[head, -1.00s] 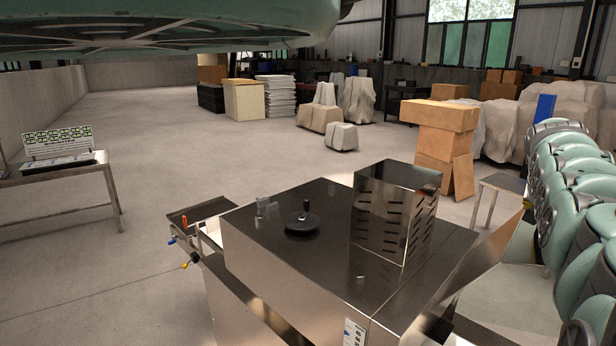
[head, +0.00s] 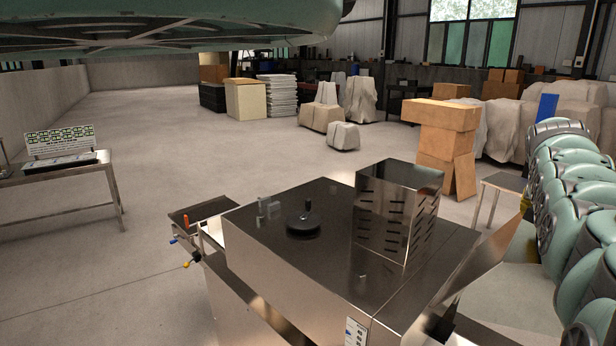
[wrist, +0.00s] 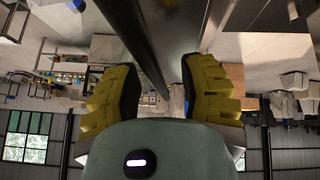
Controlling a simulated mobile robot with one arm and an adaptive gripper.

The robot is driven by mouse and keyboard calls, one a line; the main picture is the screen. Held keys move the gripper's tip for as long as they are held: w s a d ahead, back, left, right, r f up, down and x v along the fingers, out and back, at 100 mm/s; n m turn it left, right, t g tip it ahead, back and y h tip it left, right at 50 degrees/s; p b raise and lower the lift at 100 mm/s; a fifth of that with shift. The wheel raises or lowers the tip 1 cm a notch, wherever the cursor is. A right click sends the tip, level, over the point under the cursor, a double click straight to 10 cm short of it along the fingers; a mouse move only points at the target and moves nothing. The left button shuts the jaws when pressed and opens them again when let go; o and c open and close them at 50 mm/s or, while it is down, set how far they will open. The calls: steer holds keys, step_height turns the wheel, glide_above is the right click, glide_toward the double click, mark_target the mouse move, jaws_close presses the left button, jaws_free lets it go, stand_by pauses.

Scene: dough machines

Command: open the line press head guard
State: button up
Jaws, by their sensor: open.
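The dough machine (head: 300,250) stands in the lower middle of the head view, with a flat, shiny steel top. A slotted steel box (head: 397,212) and a black knob (head: 303,221) sit on that top. A slanted steel panel (head: 470,262) rises at the machine's right side. I cannot tell which part is the head guard. In the wrist view my gripper (wrist: 162,72) is open, with yellow padded fingers apart. A dark bar (wrist: 143,40) runs down the picture through the gap between them. I cannot tell whether it touches a finger. My gripper is hidden in the head view.
A steel table (head: 60,178) with a display board stands at the left. Stacked cardboard boxes (head: 440,145) and covered bulky shapes (head: 570,105) stand behind at the right. Small coloured levers (head: 188,225) stick out at the machine's left. The floor between is clear.

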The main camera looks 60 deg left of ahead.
steer(key=shift+s+r, duration=0.3)
steer(key=shift+s, duration=0.15)
glide_above(516, 252)
stand_by(1.1)
steer(key=s+r+p, duration=0.1)
steer(key=p, duration=0.1)
steer(key=s+a+r+p, duration=0.1)
steer(key=p, duration=0.1)
steer(key=shift+a+r, duration=0.1)
steer(key=shift+r, duration=0.15)
steer(key=shift+s+a+r+p, duration=0.3)
steer(key=shift+s+r+p, duration=0.3)
steer(key=shift+p, duration=0.35)
steer(key=shift+s+a+r+p, duration=0.3)
steer(key=shift+s+r+p, duration=0.25)
steer(key=shift+p, duration=0.35)
steer(key=shift+s+a+r+p, duration=0.3)
steer(key=shift+s+r+p, duration=0.3)
steer(key=shift+p, duration=0.35)
